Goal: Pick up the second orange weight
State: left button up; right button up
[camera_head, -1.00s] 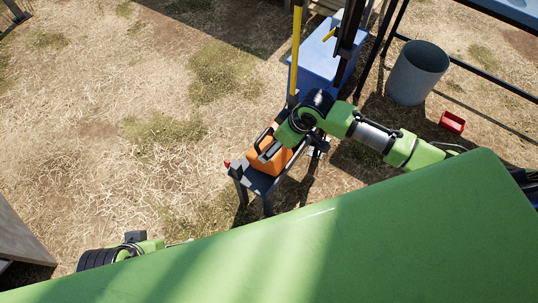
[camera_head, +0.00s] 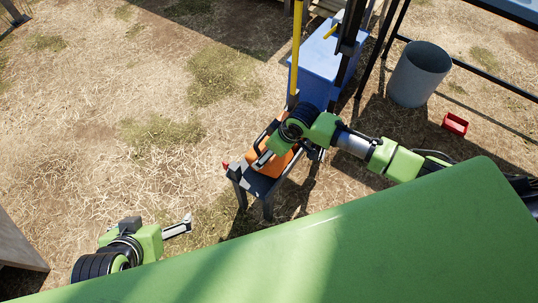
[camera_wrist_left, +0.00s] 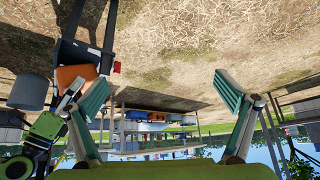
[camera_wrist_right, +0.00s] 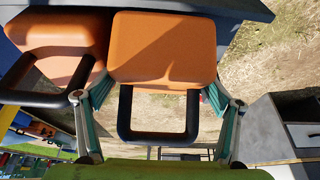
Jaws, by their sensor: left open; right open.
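Two orange weights with black loop handles sit side by side on a small dark stand (camera_head: 257,184). In the right wrist view, one weight (camera_wrist_right: 162,50) is centred and the other weight (camera_wrist_right: 62,35) is at its left. My right gripper (camera_wrist_right: 158,96) is open, its fingers on either side of the centred weight's handle (camera_wrist_right: 160,136). I cannot tell whether they touch it. In the head view, my right wrist hides much of the weights (camera_head: 283,160). My left gripper (camera_head: 181,227) is open and empty, low at the left; its fingers are spread in the left wrist view (camera_wrist_left: 160,92).
A blue box (camera_head: 318,72) stands behind the stand, with a yellow pole (camera_head: 296,45) beside it. A grey bin (camera_head: 417,74) and a small red container (camera_head: 455,124) stand at the right.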

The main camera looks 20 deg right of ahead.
jog(key=c, duration=1.6)
jog(key=shift+w+r, duration=0.15)
jog(key=shift+r, duration=0.05)
jog(key=shift+c, duration=1.3)
